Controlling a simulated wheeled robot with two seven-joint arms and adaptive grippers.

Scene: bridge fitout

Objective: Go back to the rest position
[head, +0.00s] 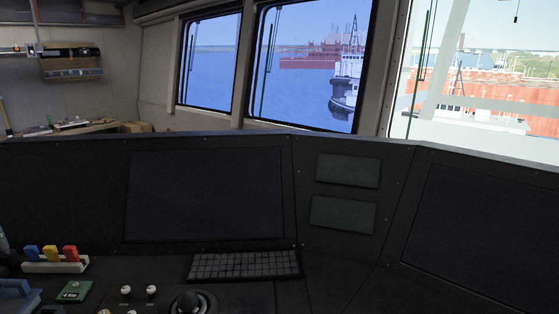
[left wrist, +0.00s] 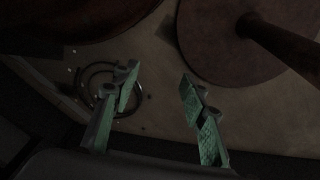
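My left gripper (left wrist: 158,95) shows in the left wrist view. Its two fingers with green pads stand wide apart and nothing is between them. It points at a dim floor. Neither gripper shows in the head view, and my right gripper is in no view. The rest position itself is not marked by anything in view.
A white holder (head: 57,265) with blue, yellow and red pieces stands at left. In the wrist view a round brown base (left wrist: 235,45) and a coiled cable (left wrist: 95,75) lie below.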

